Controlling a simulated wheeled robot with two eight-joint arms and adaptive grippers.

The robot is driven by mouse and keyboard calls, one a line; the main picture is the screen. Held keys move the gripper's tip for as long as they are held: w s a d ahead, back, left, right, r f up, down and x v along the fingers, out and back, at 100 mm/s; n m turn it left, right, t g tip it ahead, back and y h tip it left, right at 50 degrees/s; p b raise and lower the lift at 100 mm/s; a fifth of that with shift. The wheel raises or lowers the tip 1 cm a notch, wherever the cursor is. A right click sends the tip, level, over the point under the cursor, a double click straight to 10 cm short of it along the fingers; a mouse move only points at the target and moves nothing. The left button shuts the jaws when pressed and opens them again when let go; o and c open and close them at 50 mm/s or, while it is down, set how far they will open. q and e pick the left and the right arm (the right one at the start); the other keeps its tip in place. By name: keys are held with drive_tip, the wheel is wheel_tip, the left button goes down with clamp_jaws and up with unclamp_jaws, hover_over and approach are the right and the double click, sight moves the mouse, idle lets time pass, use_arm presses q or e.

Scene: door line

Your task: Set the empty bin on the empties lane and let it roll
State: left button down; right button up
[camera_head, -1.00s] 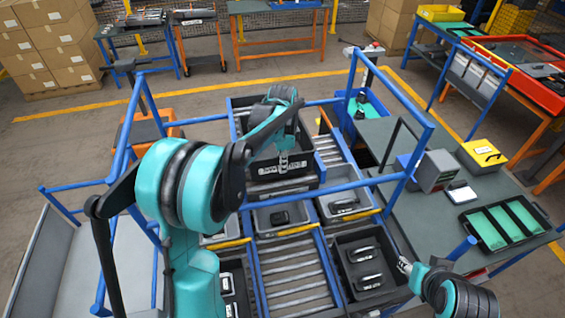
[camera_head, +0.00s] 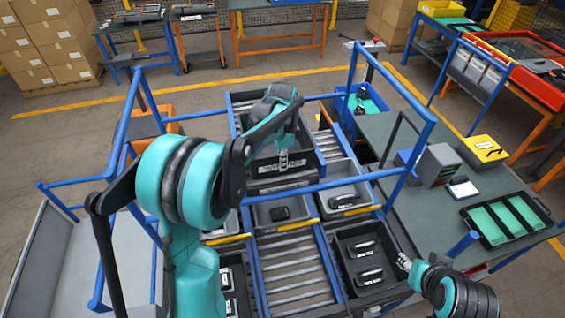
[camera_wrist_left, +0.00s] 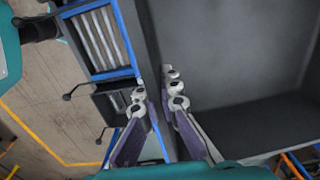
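The empty bin (camera_head: 252,172) is large, dark grey and open-topped, near the middle of the head view above the roller lanes. Its near wall carries a pale marking. My left gripper (camera_head: 283,162) reaches down over that near wall. In the left wrist view its fingers (camera_wrist_left: 155,96) sit on both sides of the bin wall, close to it, with the bare bin interior (camera_wrist_left: 225,60) to the right. The fingers appear shut on the wall. A roller lane (camera_head: 293,270) shows in front, nearer me. My right gripper (camera_head: 404,263) is low right; its finger opening is too small to judge.
Grey bins with dark parts (camera_head: 282,212) stand before the empty bin. A black bin with parts (camera_head: 345,283) is right of the near rollers. Blue rails (camera_head: 345,184) cross over the lanes. A bench (camera_head: 405,215) with a green-lined tray (camera_head: 470,238) stands right.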

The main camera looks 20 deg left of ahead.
use_arm(q)
drive_tip(key=shift+f, duration=0.1)
use_arm(e)
drive_tip(key=shift+f, duration=0.15)
use_arm(q)
drive_tip(key=c, duration=1.6)
unclamp_jaws()
drive_tip(key=shift+c, duration=0.2)
